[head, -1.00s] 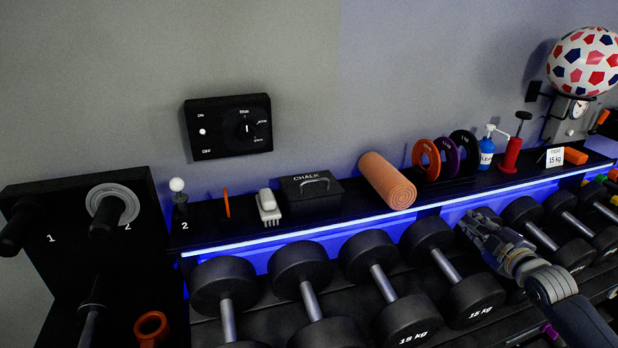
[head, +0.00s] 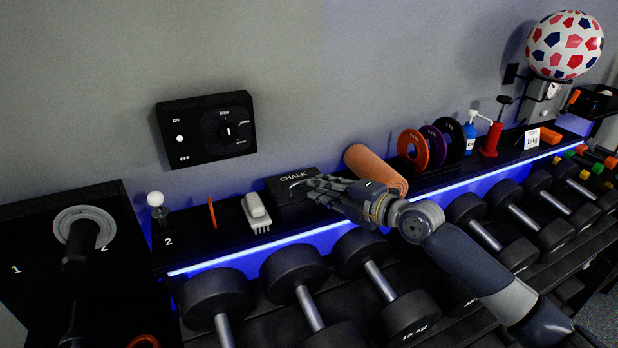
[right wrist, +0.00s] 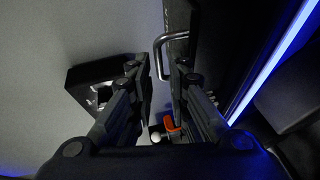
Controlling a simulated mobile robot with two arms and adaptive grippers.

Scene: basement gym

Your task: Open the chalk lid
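The black chalk box (head: 284,187), its lid marked "CHALK", stands on the shelf left of the orange roller. The lid looks closed. Its handle is largely hidden by my fingers in the head view. In the right wrist view the metal handle (right wrist: 157,46) shows ahead, around the gap between the fingertips. My right gripper (head: 316,187) reaches in from the right over the box's right front. Its fingers are apart in the right wrist view (right wrist: 160,72), with no grip on the handle visible. My left gripper is out of view.
A white brush (head: 256,212) stands just left of the box, and the orange foam roller (head: 376,166) lies close on the right. A black switch panel (head: 207,130) is on the wall behind. Dumbbells (head: 295,272) fill the rack below the lit shelf edge.

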